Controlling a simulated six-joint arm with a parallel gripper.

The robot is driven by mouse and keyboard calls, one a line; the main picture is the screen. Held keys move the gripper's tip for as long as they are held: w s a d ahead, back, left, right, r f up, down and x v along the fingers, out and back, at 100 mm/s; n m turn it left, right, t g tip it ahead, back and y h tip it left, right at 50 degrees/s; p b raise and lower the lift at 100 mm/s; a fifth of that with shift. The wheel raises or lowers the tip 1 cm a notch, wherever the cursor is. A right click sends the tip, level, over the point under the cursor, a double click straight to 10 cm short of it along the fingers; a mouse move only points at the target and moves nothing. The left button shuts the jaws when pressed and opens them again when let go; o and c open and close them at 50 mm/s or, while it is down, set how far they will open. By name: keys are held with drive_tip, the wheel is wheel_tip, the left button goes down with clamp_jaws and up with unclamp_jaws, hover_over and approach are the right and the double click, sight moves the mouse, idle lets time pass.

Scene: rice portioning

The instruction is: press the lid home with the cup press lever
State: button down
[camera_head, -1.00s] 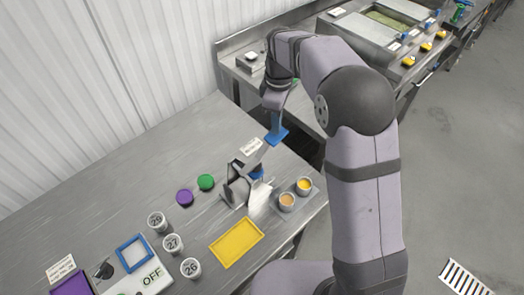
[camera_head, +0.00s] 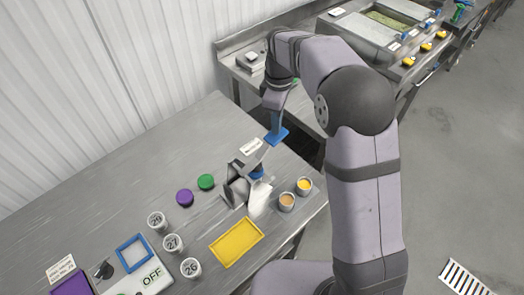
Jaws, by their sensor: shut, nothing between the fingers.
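The cup press (camera_head: 236,190) stands near the front edge of the grey table, with grey metal plates and a white piece on its right side. A small label (camera_head: 251,146) shows just behind it, and a blue part (camera_head: 257,173) shows in its upper middle. The lever cannot be told apart clearly from the press body. Whether a cup or lid is inside is hidden. My gripper (camera_head: 277,135), with blue fingers pointing down, is shut and empty. It appears above and behind the press, to its upper right in the picture, and looks apart from it.
A yellow tray (camera_head: 214,249) lies in front of the press. Two filled cups (camera_head: 286,202) (camera_head: 304,186) stand at its right. Purple (camera_head: 185,198) and green (camera_head: 206,182) discs and several numbered cups (camera_head: 173,243) are at the left. The back left of the table is clear.

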drive_tip(key=shift+f+b, duration=0.4)
drive_tip(key=shift+f, duration=0.5)
drive_tip(key=shift+d+f, duration=0.1)
drive_tip(key=shift+f, duration=0.2)
drive_tip(key=shift+w+d+f+b, duration=0.1)
drive_tip(key=shift+f+b, duration=0.8)
drive_tip(key=shift+f, duration=0.65)
idle(1.0)
drive_tip(key=shift+r, duration=0.15)
drive_tip(key=shift+a+r+p, duration=0.2)
drive_tip(key=shift+r+p, duration=2.1)
drive_tip(key=shift+r, duration=0.25)
